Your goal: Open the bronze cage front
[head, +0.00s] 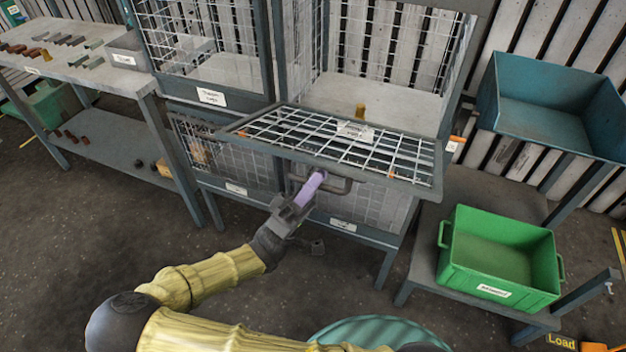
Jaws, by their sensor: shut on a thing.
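The cage front (280,127) is a wire-mesh panel in a grey frame with a white label whose small text I cannot read surely. It is swung down and stands out from the upper right cage compartment (385,98), nearly level, leaving that compartment open. A dark bar handle (345,187) hangs at the panel's near edge. My gripper (314,182), with purple fingers, is shut on this handle from the front. The fingers hide part of the bar. A small yellow-brown piece (360,111) shows inside the compartment, near its front.
Another mesh cage (205,45) stands to the left, with lower mesh compartments beneath. A green crate (500,262) sits on a low stand at right, below a blue-green bin (560,110). A workbench (95,70) with small parts is at left. Dark floor is open at lower left.

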